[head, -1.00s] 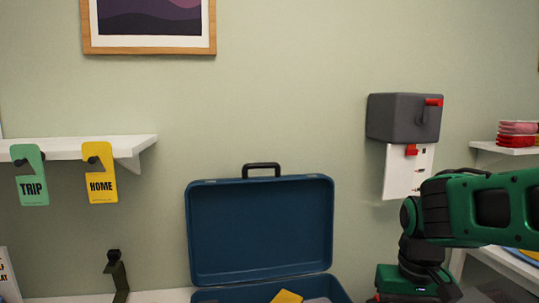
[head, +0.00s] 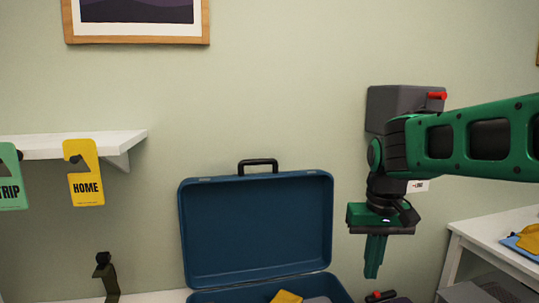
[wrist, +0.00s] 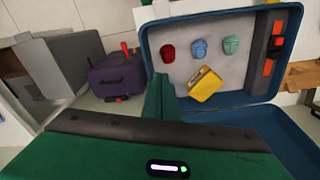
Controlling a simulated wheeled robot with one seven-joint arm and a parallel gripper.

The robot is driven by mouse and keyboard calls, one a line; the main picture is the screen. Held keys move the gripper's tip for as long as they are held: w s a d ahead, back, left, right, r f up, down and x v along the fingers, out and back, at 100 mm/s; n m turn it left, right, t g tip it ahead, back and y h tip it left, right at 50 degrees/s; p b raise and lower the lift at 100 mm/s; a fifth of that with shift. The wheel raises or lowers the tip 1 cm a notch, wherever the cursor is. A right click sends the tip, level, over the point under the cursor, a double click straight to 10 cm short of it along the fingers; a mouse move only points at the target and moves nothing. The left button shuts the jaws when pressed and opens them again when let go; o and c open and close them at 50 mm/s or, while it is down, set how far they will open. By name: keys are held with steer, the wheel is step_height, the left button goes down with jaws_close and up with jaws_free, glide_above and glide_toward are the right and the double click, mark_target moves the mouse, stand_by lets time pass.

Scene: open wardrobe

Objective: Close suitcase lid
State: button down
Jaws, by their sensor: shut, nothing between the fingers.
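The blue suitcase stands open, its lid (head: 258,232) upright with a black handle (head: 258,165) on its top edge. The suitcase's lower half (head: 225,295) is mostly cut off by the bottom of the head view. In the wrist view, the lower half has a grey lining (wrist: 225,60) and holds red, blue and green small items and a yellow item (wrist: 205,84). The blue lid (wrist: 275,135) shows at lower right there. My gripper (head: 372,270) is shut and empty, pointing down to the right of the lid, apart from it.
A grey box with a red lever (head: 380,105) hangs on the wall behind my arm. A shelf (head: 90,143) with yellow and green tags is at left, above a dark stand (head: 108,275). A purple case (wrist: 118,80) stands beside the suitcase. A white table (head: 490,235) is at right.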

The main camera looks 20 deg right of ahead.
steer(key=w+a+r+n+t, duration=0.2)
steer(key=w+a+r, duration=0.1)
steer(key=w+r, duration=1.2)
steer(key=w+a+r+n+t, duration=0.2)
steer(key=w+a+r, duration=0.2)
steer(key=w+r, duration=1.2)
steer(key=shift+h, duration=0.3)
steer(key=x, duration=0.5)
steer(key=w+x, duration=0.1)
steer(key=x, duration=0.9)
steer(key=shift+w+a+r, duration=0.1)
steer(key=shift+w+r, duration=0.2)
steer(key=shift+r, duration=0.1)
